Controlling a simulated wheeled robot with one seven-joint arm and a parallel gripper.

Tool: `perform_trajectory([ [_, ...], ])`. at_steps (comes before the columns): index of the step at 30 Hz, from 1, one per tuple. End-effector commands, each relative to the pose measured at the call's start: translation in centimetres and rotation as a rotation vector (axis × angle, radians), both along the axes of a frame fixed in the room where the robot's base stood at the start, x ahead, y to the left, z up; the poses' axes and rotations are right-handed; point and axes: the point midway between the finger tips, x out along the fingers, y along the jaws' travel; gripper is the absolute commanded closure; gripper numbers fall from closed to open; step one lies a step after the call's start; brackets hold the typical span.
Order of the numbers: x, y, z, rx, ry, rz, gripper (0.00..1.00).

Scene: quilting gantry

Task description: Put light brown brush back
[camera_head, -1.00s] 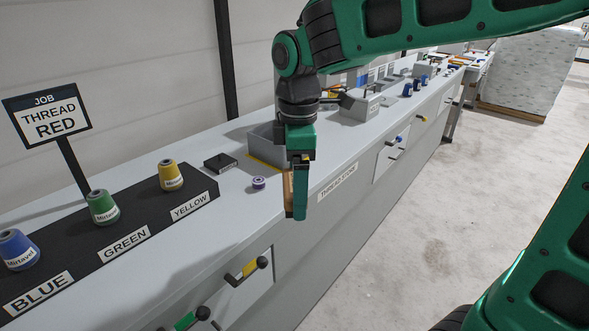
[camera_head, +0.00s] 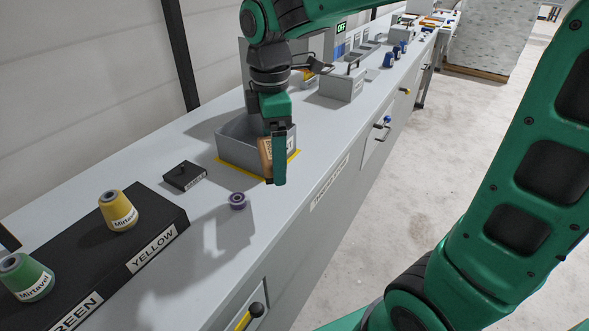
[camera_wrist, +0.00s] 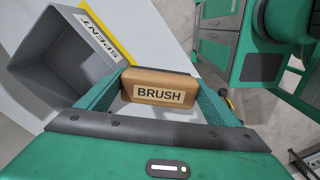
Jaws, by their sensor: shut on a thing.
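The light brown brush (camera_wrist: 158,87), labelled BRUSH, sits between the two fingers of my gripper (camera_wrist: 160,95) in the wrist view. In the head view the brush (camera_head: 265,152) shows partly behind the fingers of my gripper (camera_head: 272,165), which point down and are shut on it. They hold it in front of the grey open bin (camera_head: 232,150), above the counter. The bin also shows in the wrist view (camera_wrist: 50,65), left of the brush, with a SPENT label. Part of the brush is hidden by the near finger.
A black rack holds yellow (camera_head: 118,210) and green (camera_head: 25,277) thread cones. A grey box with a handle (camera_head: 342,84) stands beyond the bin.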

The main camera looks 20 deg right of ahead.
Motion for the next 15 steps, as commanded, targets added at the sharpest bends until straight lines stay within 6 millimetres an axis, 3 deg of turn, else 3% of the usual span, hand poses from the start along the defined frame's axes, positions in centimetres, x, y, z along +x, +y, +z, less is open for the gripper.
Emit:
perform_trajectory([
  [9, 2.4, -5.5, -3.7, -0.001, 0.003, -0.001, 0.43],
  [15, 3.2, -7.1, -4.8, -0.001, 0.001, 0.002, 0.43],
])
